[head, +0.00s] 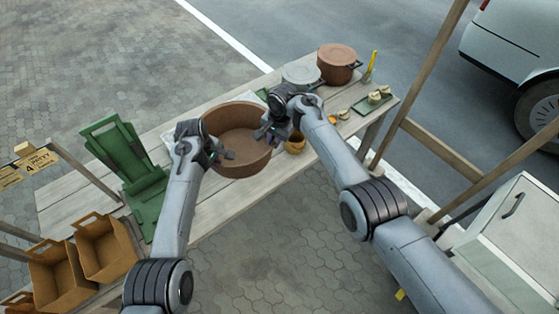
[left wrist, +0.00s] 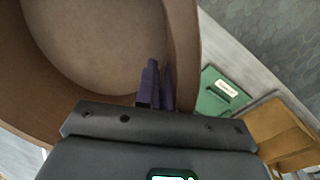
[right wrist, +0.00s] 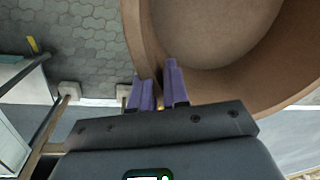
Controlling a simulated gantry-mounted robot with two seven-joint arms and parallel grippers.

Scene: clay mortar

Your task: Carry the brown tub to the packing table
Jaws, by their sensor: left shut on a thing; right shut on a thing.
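The brown tub (head: 238,138) is wide, round and open, and looks empty. It is over the middle of the long wooden table (head: 205,210); I cannot tell whether its base touches the boards. My left gripper (head: 223,154) is shut on the tub's left rim. In the left wrist view its purple fingers (left wrist: 155,88) pinch the wall of the tub (left wrist: 90,40). My right gripper (head: 267,133) is shut on the right rim. In the right wrist view its fingers (right wrist: 160,88) straddle the wall of the tub (right wrist: 215,35).
A green stand-like object (head: 135,165) is left of the tub, with brown bags (head: 105,247) at lower left. A small orange-brown pot (head: 295,144) is close right. A grey-lidded pot (head: 300,74) and a reddish pot (head: 338,63) stand farther back. Wooden posts (head: 425,80) rise at right.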

